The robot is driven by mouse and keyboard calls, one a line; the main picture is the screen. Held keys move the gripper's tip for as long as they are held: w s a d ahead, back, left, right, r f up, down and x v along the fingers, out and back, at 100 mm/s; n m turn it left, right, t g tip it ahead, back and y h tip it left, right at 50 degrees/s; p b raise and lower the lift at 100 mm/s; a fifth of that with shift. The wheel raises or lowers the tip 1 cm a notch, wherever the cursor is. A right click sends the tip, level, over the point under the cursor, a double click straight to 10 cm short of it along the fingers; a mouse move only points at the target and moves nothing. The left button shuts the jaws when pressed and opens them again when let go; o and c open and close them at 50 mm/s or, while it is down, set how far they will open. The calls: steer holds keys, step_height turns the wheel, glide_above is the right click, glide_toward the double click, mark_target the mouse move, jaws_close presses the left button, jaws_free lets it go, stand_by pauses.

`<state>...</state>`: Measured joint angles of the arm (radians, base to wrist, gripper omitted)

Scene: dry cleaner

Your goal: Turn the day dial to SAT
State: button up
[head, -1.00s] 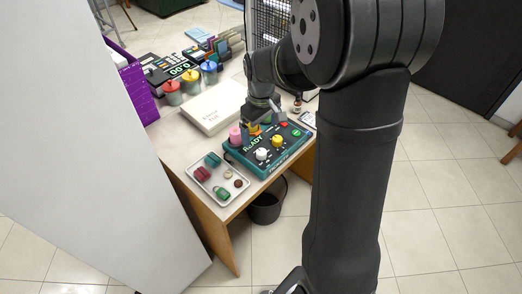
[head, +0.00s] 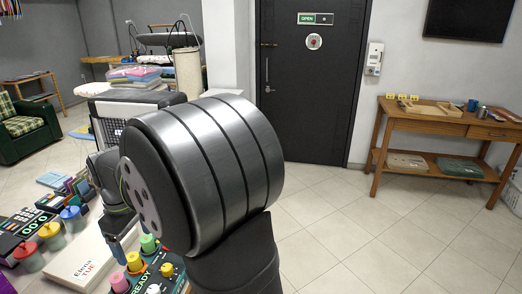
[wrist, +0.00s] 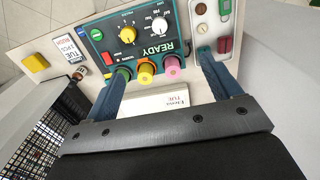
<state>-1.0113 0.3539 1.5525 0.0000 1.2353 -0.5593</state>
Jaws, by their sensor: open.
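The teal control panel (wrist: 140,42) shows in the wrist view with its READY display upside down. Its white dial (wrist: 159,25) has small marks around it, and a yellow dial (wrist: 127,35) sits beside it. The small lettering and the dial settings are too small to read. My gripper (wrist: 163,62) is open, its two blue fingers apart near the row of green, yellow-orange and pink pegs. No dial is between the fingers. In the head view the panel (head: 140,284) is cut off at the bottom edge, and my arm hides part of the gripper.
A white box (head: 85,262) marked Elena TUE lies beside the panel. Red, yellow and blue lidded pots (head: 72,219) stand at the left. A tray (wrist: 202,38) with small coloured items is beside the panel in the wrist view. A black wire grid (wrist: 45,128) stands close on the left.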

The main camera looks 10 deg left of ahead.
mark_target(153, 289)
steer(key=c, duration=0.6)
steer(key=shift+o, duration=0.2)
step_height(153, 289, down, 19)
steer(key=n, duration=1.5)
steer(key=shift+d+f+n, duration=0.1)
steer(key=shift+f+n, duration=0.05)
steer(key=shift+n, duration=0.25)
steer(key=c, duration=1)
